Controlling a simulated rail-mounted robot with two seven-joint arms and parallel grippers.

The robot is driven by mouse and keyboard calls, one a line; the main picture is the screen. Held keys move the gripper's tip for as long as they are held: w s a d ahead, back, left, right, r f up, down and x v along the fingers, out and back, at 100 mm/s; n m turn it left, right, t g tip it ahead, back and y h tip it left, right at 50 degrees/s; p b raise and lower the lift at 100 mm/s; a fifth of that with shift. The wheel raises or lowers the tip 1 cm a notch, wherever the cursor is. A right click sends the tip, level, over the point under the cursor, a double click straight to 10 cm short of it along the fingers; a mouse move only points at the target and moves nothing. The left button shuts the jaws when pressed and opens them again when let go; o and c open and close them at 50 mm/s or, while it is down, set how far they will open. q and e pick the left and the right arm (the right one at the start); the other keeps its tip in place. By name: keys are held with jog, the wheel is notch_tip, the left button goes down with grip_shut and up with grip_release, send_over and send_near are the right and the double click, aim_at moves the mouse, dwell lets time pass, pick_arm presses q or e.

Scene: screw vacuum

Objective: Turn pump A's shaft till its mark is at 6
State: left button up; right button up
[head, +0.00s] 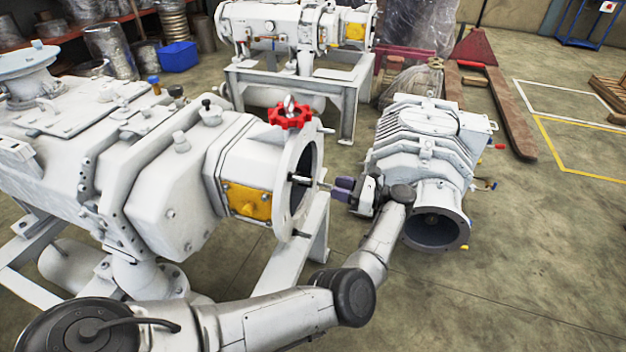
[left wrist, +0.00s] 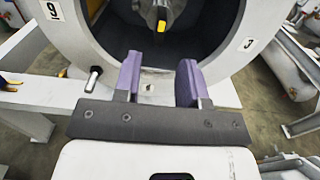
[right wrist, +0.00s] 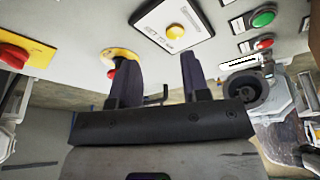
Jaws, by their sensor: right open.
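The near pump (head: 160,150) is white, with a round flange (head: 297,170) facing right; no letter on it is readable. Its shaft (head: 302,180) sticks out of the flange opening. In the left wrist view the shaft (left wrist: 160,14) has a yellow mark (left wrist: 161,26) at its lower side. Number labels sit around the flange face: one like a 9 (left wrist: 52,10) at left, one like a 3 (left wrist: 248,45) at right, and an unreadable one (left wrist: 148,87) between the fingers. My left gripper (head: 343,189), also in its wrist view (left wrist: 158,80), is open and empty, short of the shaft. My right gripper (right wrist: 160,80) is open and empty.
A red handwheel (head: 289,114) tops the flange. A second white pump (head: 425,150) stands on the floor just right of my left gripper. Another pump (head: 290,30) stands behind.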

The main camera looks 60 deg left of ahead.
pick_arm(q)
jog(key=x, duration=0.8)
jog(key=shift+b, duration=0.35)
grip_shut()
